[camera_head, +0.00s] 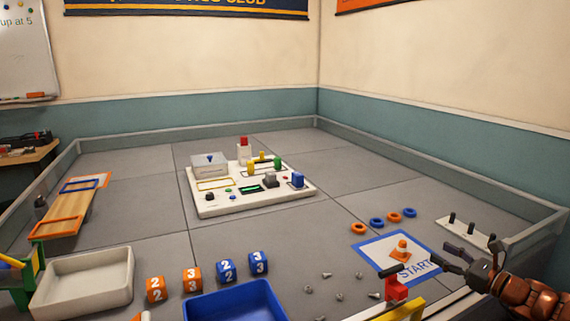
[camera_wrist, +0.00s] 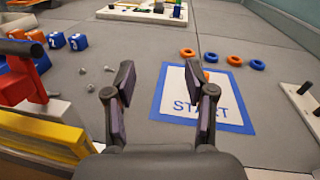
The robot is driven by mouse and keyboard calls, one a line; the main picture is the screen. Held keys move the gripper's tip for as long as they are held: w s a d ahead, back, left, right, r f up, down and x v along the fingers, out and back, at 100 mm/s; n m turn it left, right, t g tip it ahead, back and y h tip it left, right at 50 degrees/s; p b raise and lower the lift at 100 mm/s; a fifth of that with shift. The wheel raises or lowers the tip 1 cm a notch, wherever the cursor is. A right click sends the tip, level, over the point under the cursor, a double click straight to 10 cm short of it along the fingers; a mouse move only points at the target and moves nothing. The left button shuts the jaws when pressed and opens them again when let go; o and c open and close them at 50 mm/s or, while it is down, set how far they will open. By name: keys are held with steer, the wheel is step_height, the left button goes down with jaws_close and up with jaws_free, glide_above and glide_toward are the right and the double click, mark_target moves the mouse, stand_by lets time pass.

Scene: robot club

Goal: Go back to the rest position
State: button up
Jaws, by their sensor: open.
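My gripper (camera_head: 447,258) is at the right of the head view, with its two dark fingers apart and nothing between them. In the wrist view my gripper (camera_wrist: 163,78) is also spread and empty. It hangs over the near side of the START mat (camera_head: 375,246), a white sheet with a blue border. The mat also shows between and beyond the fingers in the wrist view (camera_wrist: 174,98). An orange and white cone (camera_head: 402,251) stands on the mat. In the wrist view the right finger mostly hides it.
Orange and blue rings (camera_head: 377,222) lie behind the mat; a white pegboard (camera_head: 472,231) is at right. Several grey pieces (camera_head: 340,296), a blue bin (camera_head: 240,301) and numbered cubes (camera_head: 192,280) lie left. A white control panel (camera_head: 250,205) stands farther back. Low walls (camera_head: 440,170) enclose the floor.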

steer(key=s+a+r+n+g+y+p, duration=0.25)
steer(key=a+r+n, duration=0.2)
steer(key=a, duration=0.55)
steer(key=s+a+r+n+g+y+p, duration=0.15)
steer(key=a+r+n+g, duration=0.3)
steer(key=a, duration=0.45)
steer(key=s+a+r+n+g+y+p, duration=0.1)
steer(key=s+a+r+n+g+p, duration=0.25)
steer(key=a, duration=0.65)
steer(key=s+a+r+n+g+h+p, duration=0.1)
steer(key=s+a+n+g+h+p, duration=0.1)
steer(key=s+a+n, duration=0.3)
steer(key=s+a+r+n+g+h+p, duration=0.1)
steer(key=s+a+n+g+h+p, duration=0.15)
steer(key=s, duration=0.45)
steer(key=s+a+r+n+g+h+p, duration=0.1)
steer(key=s+a+n+g+h+p, duration=0.1)
steer(key=s+n, duration=0.35)
steer(key=s+d+r+n+h+p, duration=0.1)
steer(key=s+d+n+h+p, duration=0.1)
steer(key=s, duration=0.5)
steer(key=s+d+n+h+p, duration=0.1)
steer(key=s+d+h+p, duration=0.2)
steer(key=s+d+h, duration=0.2)
steer(key=shift+s+d+r+n+g, duration=0.35)
steer(key=shift+s+d, duration=0.55)
steer(key=shift+s, duration=0.2)
